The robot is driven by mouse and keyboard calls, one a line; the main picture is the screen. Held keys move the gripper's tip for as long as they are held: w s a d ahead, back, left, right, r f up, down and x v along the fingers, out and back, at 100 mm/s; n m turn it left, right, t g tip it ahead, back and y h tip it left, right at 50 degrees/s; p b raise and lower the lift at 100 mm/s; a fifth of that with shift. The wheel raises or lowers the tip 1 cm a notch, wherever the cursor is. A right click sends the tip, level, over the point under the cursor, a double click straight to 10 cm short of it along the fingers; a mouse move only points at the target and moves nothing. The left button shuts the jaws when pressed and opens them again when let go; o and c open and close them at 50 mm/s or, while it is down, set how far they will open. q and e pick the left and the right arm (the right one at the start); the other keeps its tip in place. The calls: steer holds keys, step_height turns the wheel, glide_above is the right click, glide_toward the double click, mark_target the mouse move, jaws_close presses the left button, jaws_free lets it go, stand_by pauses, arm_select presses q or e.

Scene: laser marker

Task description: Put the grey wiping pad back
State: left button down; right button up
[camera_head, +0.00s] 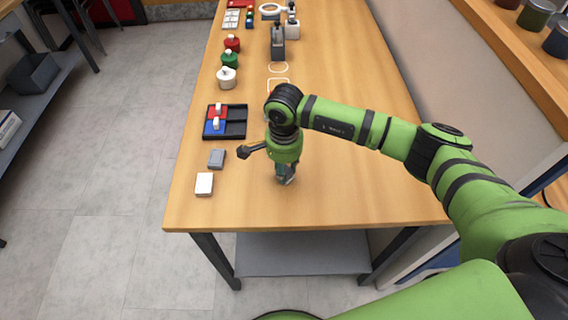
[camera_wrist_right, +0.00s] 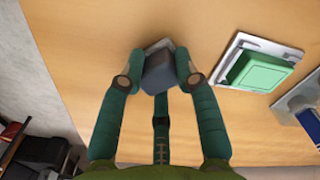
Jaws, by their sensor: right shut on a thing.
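My right gripper (camera_head: 286,178) points down over the near part of the wooden table. In the right wrist view its fingers (camera_wrist_right: 158,75) are shut on a grey block, the grey wiping pad (camera_wrist_right: 159,72). A pale grey edge shows just behind the pad; I cannot tell whether the pad touches it or the table. My left gripper is not in view.
A green pad on a pale square base (camera_wrist_right: 258,68) lies beside the gripper. A black tray (camera_head: 238,114) holds red and blue pieces. A grey block (camera_head: 216,158) and a white block (camera_head: 204,184) lie near the left edge. The table's right side is clear.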

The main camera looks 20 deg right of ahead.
steer(key=shift+f+b, duration=0.35)
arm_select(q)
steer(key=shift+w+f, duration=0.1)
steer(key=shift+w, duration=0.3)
arm_select(e)
steer(key=o, duration=1)
steer(key=shift+r, duration=0.1)
steer(key=shift+r+p, duration=0.15)
steer(key=shift+p, duration=0.15)
steer(key=shift+r, duration=0.35)
arm_select(q)
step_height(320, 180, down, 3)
steer(key=b, duration=0.3)
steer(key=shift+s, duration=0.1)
arm_select(e)
step_height(320, 180, up, 11)
steer(key=shift+r, duration=0.15)
